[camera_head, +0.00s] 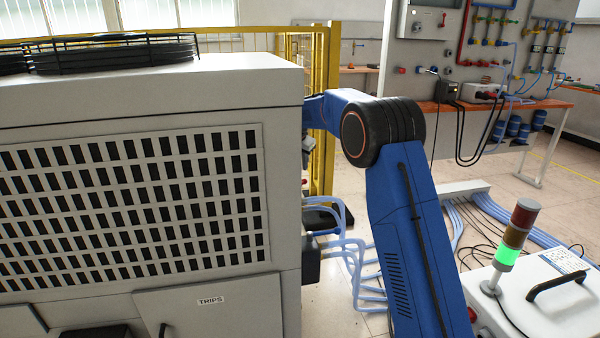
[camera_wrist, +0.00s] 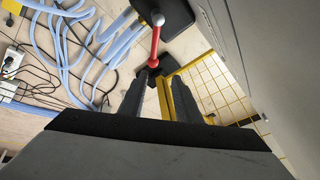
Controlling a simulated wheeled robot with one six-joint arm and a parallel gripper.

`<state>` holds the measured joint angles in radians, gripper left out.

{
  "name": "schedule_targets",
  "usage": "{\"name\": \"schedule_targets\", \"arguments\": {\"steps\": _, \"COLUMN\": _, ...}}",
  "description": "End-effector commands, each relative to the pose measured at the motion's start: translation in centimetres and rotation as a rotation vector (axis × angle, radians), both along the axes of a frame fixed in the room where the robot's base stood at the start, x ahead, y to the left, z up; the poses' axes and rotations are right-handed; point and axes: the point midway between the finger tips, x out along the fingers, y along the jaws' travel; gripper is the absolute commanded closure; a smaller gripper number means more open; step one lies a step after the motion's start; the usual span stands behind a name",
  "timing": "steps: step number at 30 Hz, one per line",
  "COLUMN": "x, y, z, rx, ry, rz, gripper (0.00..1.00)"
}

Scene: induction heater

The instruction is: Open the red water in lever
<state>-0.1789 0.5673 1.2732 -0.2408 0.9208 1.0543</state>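A red lever (camera_wrist: 155,47) with a silver ball end shows at the top of the wrist view, beside a dark block. My gripper (camera_wrist: 160,77) is open in the wrist view, with its two dark fingers apart and nothing seen held between them. The red lever lies just past the fingertips in the picture, closer to the left finger. Whether it touches that finger I cannot tell. In the head view the lever cannot be made out, and my gripper is mostly hidden behind the cabinet and my blue arm.
A large grey cabinet (camera_head: 150,98) stands at the left. Pale blue hoses (camera_head: 352,262) run from its side to the floor. A yellow fence (camera_head: 322,105) stands behind. A white box with a lit signal tower (camera_head: 510,245) is at the right.

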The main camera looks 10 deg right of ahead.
Motion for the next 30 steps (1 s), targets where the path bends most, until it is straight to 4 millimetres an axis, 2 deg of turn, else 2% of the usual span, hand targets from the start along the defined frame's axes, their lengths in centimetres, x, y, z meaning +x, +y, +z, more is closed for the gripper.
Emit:
{"name": "schedule_targets", "arguments": {"steps": 4, "x": 0.0, "y": 0.0, "z": 1.1, "rx": 0.000, "ry": -0.002, "rz": -0.001, "gripper": 0.70}}
{"name": "schedule_targets", "arguments": {"steps": 13, "x": 0.0, "y": 0.0, "z": 1.4, "rx": 0.000, "ry": 0.000, "rz": 0.000, "gripper": 0.70}}
{"name": "schedule_targets", "arguments": {"steps": 14, "x": 0.0, "y": 0.0, "z": 1.4, "rx": 0.000, "ry": 0.000, "rz": 0.000, "gripper": 0.72}}
{"name": "schedule_targets", "arguments": {"steps": 17, "x": 0.0, "y": 0.0, "z": 1.3, "rx": -0.001, "ry": 0.002, "rz": 0.006, "gripper": 0.96}}
{"name": "schedule_targets", "arguments": {"steps": 18, "x": 0.0, "y": -0.1, "z": 1.3, "rx": -0.004, "ry": 0.005, "rz": 0.016, "gripper": 1.00}}
{"name": "schedule_targets", "arguments": {"steps": 20, "x": 0.1, "y": -0.3, "z": 1.3, "rx": -0.010, "ry": 0.013, "rz": 0.041, "gripper": 1.00}}
{"name": "schedule_targets", "arguments": {"steps": 23, "x": 0.2, "y": -0.6, "z": 1.2, "rx": -0.026, "ry": 0.035, "rz": 0.120, "gripper": 1.00}}
{"name": "schedule_targets", "arguments": {"steps": 30, "x": 0.6, "y": -2.0, "z": 0.9, "rx": -0.078, "ry": 0.106, "rz": 0.445, "gripper": 1.00}}
